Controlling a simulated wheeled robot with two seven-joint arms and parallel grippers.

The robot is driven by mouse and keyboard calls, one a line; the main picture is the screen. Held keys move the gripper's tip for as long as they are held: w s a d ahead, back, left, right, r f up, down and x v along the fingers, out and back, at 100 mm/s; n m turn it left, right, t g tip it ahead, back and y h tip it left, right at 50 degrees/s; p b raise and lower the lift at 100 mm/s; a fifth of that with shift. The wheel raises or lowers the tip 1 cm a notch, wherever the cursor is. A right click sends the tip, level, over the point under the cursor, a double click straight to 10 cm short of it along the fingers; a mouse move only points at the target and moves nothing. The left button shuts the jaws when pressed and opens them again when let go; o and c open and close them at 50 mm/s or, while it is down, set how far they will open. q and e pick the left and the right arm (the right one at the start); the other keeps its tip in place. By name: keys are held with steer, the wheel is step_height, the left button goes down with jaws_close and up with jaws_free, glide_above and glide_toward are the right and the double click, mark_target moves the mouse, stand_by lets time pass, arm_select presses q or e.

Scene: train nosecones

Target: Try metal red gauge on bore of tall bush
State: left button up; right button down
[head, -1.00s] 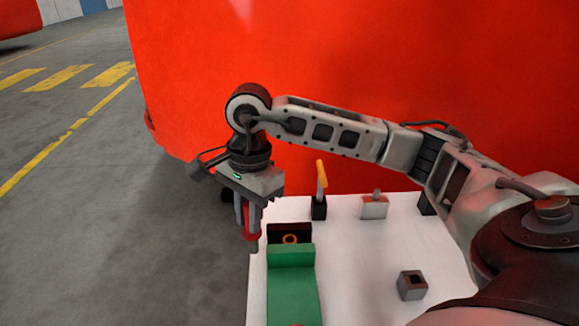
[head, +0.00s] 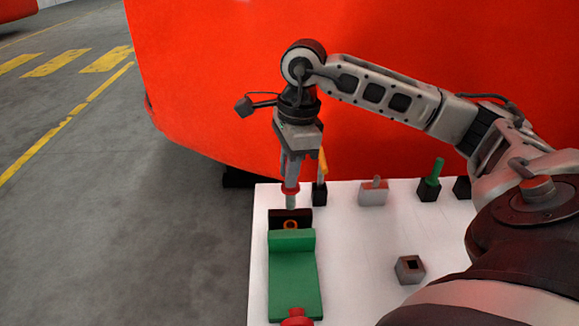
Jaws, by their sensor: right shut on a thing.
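My right gripper (head: 290,172) is shut on the gauge (head: 291,189), which has a red collar and a pale metal end pointing down. The gauge hangs upright just above and behind a dark block (head: 277,218) with an orange ring (head: 290,226) in it, at the back end of the green fixture (head: 292,275). I cannot tell for certain which thing is the tall bush; the orange ring may be its rim. The gauge's tip looks apart from the ring. My left gripper is not in view.
On the white table (head: 345,285) stand a black holder with an orange handle (head: 321,190), a grey block (head: 373,195), a green-handled piece (head: 433,178) and a square hollow grey block (head: 410,269). A red part (head: 297,318) shows at the bottom edge. A large red body rises behind.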

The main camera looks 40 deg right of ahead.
mark_target(289, 192)
steer(key=shift+f+b, duration=1.95)
steer(key=shift+f, duration=0.35)
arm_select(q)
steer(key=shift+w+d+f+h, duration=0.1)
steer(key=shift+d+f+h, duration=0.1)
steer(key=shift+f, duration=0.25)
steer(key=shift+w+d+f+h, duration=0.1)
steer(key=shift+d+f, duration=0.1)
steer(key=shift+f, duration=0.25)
arm_select(e)
steer(key=shift+f, duration=0.3)
arm_select(q)
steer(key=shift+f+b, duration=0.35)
steer(key=shift+b, duration=0.3)
arm_select(e)
steer(key=shift+f, duration=0.4)
arm_select(q)
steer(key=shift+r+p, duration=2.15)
steer(key=shift+p, duration=0.05)
arm_select(e)
steer(key=shift+r, duration=3.05)
